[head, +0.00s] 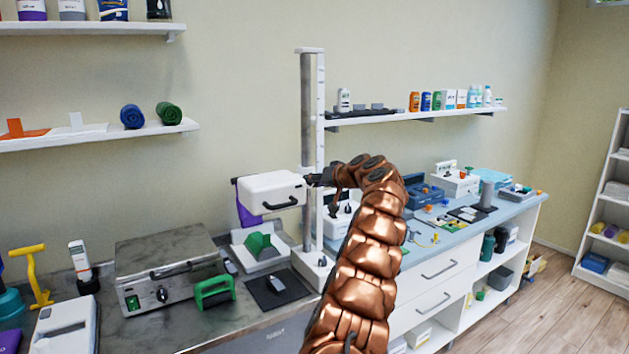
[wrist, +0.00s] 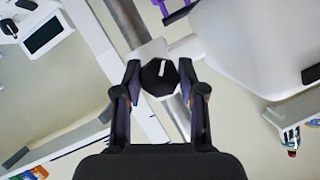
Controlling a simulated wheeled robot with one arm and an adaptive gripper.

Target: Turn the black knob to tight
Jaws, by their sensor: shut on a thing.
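The black knob (wrist: 160,77) has a faceted rim and a white pointer line on its face. In the wrist view it sits between the two fingertips of my gripper (wrist: 160,82), which touch it from both sides. My gripper is shut on the knob. In the head view my gripper (head: 318,179) reaches the post beside the white box, and the knob is hidden there. The knob is on the carriage of a grey column (head: 307,110). A white box with a black handle (head: 272,192) is mounted on the same carriage. No tight marking is readable.
A steel-topped unit (head: 165,258) and a green-handled item (head: 215,291) stand on the counter at left. Blue and white devices (head: 425,195) crowd the counter to the right of my arm. Wall shelves (head: 420,114) hang behind.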

